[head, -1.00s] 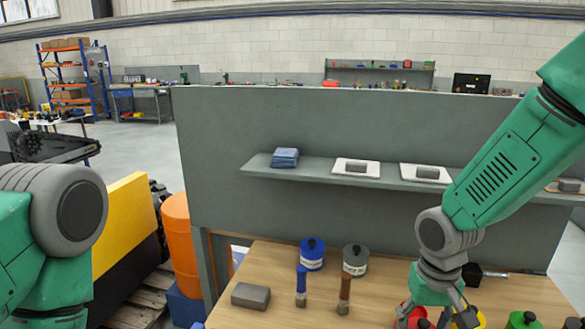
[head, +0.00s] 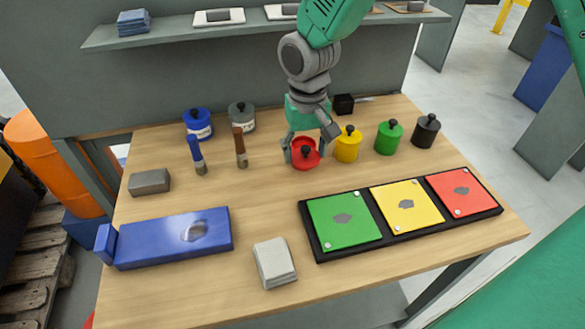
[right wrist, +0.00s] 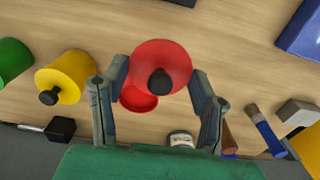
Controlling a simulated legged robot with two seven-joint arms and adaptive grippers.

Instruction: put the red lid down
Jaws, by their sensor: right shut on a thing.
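The red lid (head: 304,161) is a round disc with a black knob. My right gripper (head: 305,151) is shut on it, with a finger on either side. In the right wrist view the red lid (right wrist: 158,60) sits between the fingers of the right gripper (right wrist: 160,78), beside and partly over an open red pot (right wrist: 137,99). The pot's opening shows, so the lid is off it. The lid's height above the table is hard to tell. My left gripper is not in view.
A yellow pot (head: 347,146) stands close right of the lid, then green (head: 388,139) and black (head: 425,132) ones. Two brushes (head: 240,148) stand to the left. A tray of coloured plates (head: 400,214) lies in front. Bare wood (head: 262,205) shows front left of the lid.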

